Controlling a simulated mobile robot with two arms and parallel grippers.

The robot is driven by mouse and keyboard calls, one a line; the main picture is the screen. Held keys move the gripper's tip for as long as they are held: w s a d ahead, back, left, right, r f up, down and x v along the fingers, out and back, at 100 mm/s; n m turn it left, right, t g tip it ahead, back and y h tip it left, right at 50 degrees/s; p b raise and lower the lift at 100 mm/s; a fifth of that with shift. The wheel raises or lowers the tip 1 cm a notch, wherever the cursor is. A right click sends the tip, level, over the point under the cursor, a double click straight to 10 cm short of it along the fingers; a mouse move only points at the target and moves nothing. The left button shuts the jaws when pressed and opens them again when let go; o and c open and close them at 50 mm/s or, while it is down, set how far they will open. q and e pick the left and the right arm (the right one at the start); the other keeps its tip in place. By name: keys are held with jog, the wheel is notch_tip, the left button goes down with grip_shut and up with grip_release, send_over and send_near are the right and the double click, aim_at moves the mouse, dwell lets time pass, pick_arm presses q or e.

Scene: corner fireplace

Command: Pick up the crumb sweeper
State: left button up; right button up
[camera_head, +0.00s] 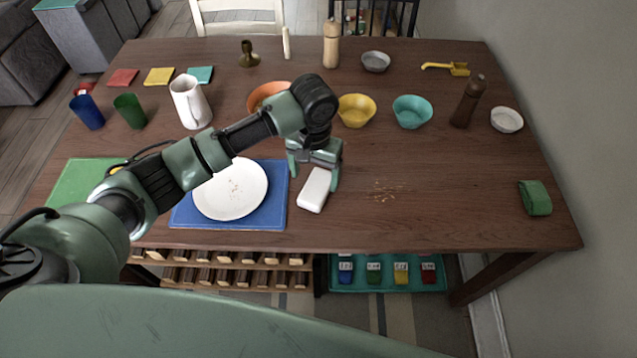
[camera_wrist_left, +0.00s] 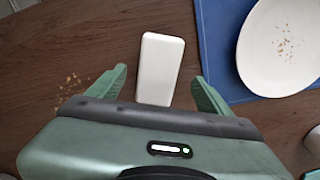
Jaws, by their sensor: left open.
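A white, rounded rectangular block, which I take to be the crumb sweeper (camera_head: 314,190), lies flat on the dark wooden table (camera_head: 440,215) just right of the blue placemat. My left gripper (camera_head: 314,176) is open above its far end. In the left wrist view, the sweeper (camera_wrist_left: 160,62) lies between the two spread green fingers of the gripper (camera_wrist_left: 160,75), with a gap on each side. My right gripper is not in view.
A white plate (camera_head: 231,189) with crumbs stands on the blue placemat (camera_head: 275,215). Orange (camera_head: 262,92), yellow (camera_head: 356,110) and teal (camera_head: 412,111) bowls stand farther back. A white pitcher (camera_head: 190,102) is at left. The front right tabletop is mostly clear, with a folded green cloth (camera_head: 535,198).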

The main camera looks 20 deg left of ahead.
aim_at(317, 186)
pick_arm(q)
jog(key=shift+f, duration=0.5)
jog(key=f, duration=0.2)
jog(key=shift+w+d+f, duration=0.15)
jog(key=shift+w+f, duration=0.15)
jog(key=shift+f, duration=0.1)
notch_tip(317, 186, down, 2)
jog(key=shift+f, duration=0.1)
jog(key=shift+w, duration=0.1)
jog(key=c, duration=1.7)
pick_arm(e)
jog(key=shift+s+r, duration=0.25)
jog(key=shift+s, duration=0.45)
pick_arm(q)
jog(key=shift+r, duration=0.25)
notch_tip(317, 186, up, 20)
jog(key=shift+f+p, duration=0.15)
jog(key=shift+p, duration=0.15)
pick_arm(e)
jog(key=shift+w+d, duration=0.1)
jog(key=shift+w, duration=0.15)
